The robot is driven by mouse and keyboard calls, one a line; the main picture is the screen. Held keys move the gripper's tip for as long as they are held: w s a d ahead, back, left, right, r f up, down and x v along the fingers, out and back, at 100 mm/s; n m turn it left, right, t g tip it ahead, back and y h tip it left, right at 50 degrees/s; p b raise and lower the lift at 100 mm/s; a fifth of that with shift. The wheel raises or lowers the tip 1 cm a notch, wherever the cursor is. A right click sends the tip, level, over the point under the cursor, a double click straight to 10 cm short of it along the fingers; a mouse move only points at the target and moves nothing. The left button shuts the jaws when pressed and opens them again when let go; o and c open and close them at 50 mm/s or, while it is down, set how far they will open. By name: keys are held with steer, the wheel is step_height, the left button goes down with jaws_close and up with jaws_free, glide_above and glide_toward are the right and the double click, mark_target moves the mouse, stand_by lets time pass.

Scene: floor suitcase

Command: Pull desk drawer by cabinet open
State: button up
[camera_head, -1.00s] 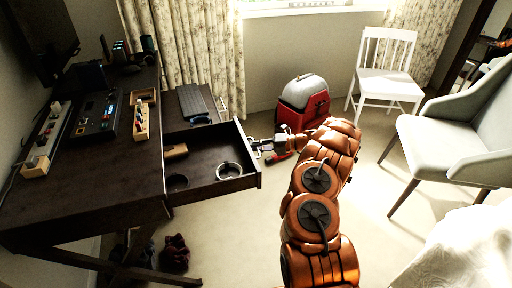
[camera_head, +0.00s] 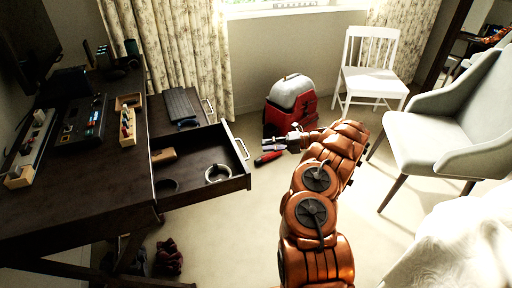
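The dark desk (camera_head: 80,205) stands at the left. Its drawer (camera_head: 200,196) is pulled well out, and its inside shows. The drawer's metal handle (camera_head: 240,143) is on the front panel at the right. My gripper (camera_head: 268,141) is to the right of the handle, with a visible gap between them, pointing left. Its fingers are small and dark against the floor and red case, so their opening is unclear. It appears to hold nothing.
The drawer holds a wooden block (camera_head: 163,155) and a pale ring (camera_head: 218,173). A red and grey case (camera_head: 292,97) stands behind my gripper, and a red-handled tool (camera_head: 268,158) lies on the floor. A white chair (camera_head: 373,82) and a grey armchair (camera_head: 430,135) are at the right.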

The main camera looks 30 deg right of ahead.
steer(key=shift+v, duration=1.25)
steer(key=shift+r, duration=0.1)
